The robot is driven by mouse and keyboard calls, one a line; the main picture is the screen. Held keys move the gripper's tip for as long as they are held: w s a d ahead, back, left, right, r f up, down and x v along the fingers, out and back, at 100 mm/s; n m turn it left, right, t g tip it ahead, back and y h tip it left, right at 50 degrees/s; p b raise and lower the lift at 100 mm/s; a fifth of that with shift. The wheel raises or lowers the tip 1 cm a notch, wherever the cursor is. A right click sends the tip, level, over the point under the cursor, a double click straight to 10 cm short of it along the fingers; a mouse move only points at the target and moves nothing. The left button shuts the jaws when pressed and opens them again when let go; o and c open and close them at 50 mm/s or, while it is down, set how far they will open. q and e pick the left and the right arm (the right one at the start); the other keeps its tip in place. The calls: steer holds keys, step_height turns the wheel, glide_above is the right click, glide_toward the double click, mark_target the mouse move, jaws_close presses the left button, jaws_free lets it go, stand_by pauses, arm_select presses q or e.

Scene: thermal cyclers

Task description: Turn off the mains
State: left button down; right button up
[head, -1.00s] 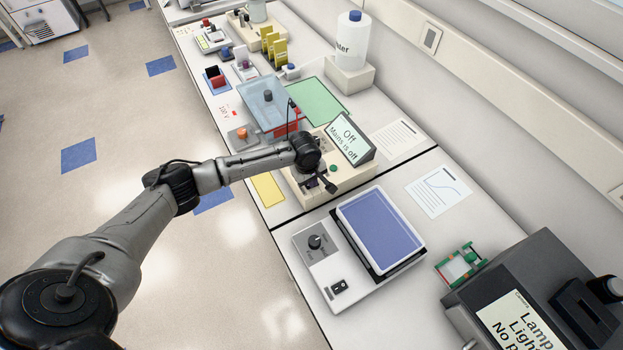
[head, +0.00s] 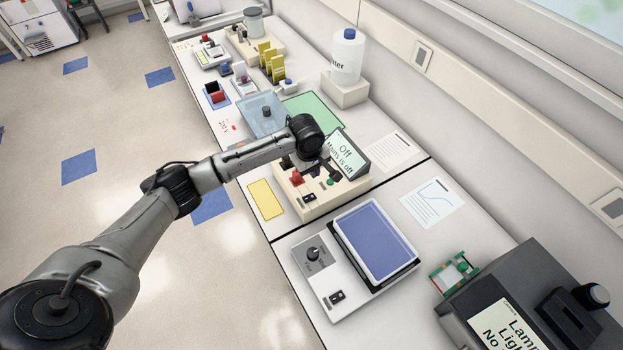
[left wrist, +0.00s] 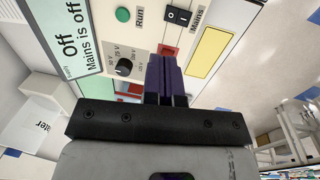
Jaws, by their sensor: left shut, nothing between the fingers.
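The power supply (head: 335,201) is a beige box on the bench. Its tilted display (head: 346,154) reads "Off, Mains is off", also legible in the left wrist view (left wrist: 75,38). The black Mains rocker switch (left wrist: 178,16) is at the top of the left wrist view, and it shows on the front of the box in the head view (head: 309,197). In the head view, my left gripper (head: 316,172) is above the box, clear of the switch.
A green Run button (left wrist: 123,14) is beside the Mains switch. A balance-like unit with a blue top (head: 375,240) stands nearer on the bench. A gel tank (head: 262,117) and a water bottle (head: 347,55) are beyond. A dark lamp unit (head: 530,290) is at the right.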

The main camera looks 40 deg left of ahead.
arm_select(q)
steer(key=shift+w+r, duration=0.1)
steer(key=shift+r, duration=0.75)
